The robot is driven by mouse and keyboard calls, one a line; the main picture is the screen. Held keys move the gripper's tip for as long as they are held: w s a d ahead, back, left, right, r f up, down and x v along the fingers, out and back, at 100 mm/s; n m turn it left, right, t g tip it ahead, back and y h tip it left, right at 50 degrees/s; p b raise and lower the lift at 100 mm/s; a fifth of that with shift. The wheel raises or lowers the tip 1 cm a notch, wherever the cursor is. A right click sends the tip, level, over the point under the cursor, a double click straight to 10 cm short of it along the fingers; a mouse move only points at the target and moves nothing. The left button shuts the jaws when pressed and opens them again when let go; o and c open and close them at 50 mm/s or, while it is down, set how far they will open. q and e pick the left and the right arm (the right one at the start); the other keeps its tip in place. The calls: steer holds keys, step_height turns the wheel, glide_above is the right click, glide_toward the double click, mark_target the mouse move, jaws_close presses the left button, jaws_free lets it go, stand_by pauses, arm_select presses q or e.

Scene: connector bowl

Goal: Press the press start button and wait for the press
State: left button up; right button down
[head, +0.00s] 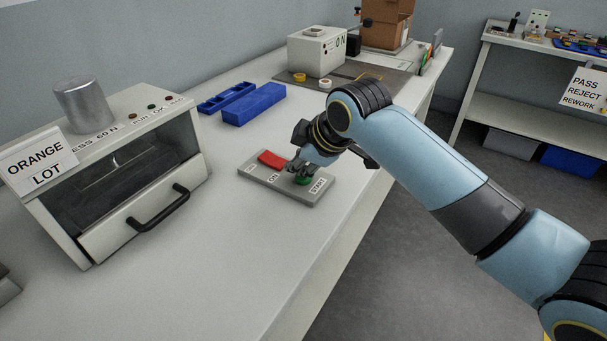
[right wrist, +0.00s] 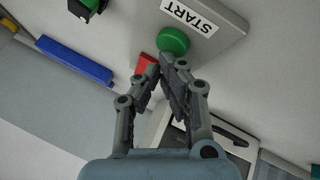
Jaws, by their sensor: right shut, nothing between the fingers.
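The grey control panel (head: 262,186) lies on the white bench, with a red rocker switch (head: 271,159) and a green start button (head: 302,181) by a START label. In the right wrist view the green button (right wrist: 174,41) shows just beyond my fingertips. My right gripper (head: 296,168) is shut and empty, its tips at or just above the button; I cannot tell whether they touch. It also shows in the right wrist view (right wrist: 166,66). The press (head: 120,165) stands at the left with its windowed front door down and a black handle (head: 160,208). My left gripper is not in view.
An ORANGE LOT sign (head: 40,160) and a metal cylinder (head: 84,105) are on the press. Blue trays (head: 253,104) lie behind the panel. A white box (head: 317,50) and a cardboard box (head: 386,22) stand farther back. The bench front is clear.

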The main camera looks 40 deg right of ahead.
mark_target(299, 177)
steer(key=shift+f, duration=0.5)
stand_by(0.3)
stand_by(0.4)
steer(key=shift+r+p, duration=0.95)
steer(key=shift+p, duration=0.15)
step_height(299, 177, up, 5)
steer(key=p, duration=0.6)
steer(key=shift+r, duration=0.1)
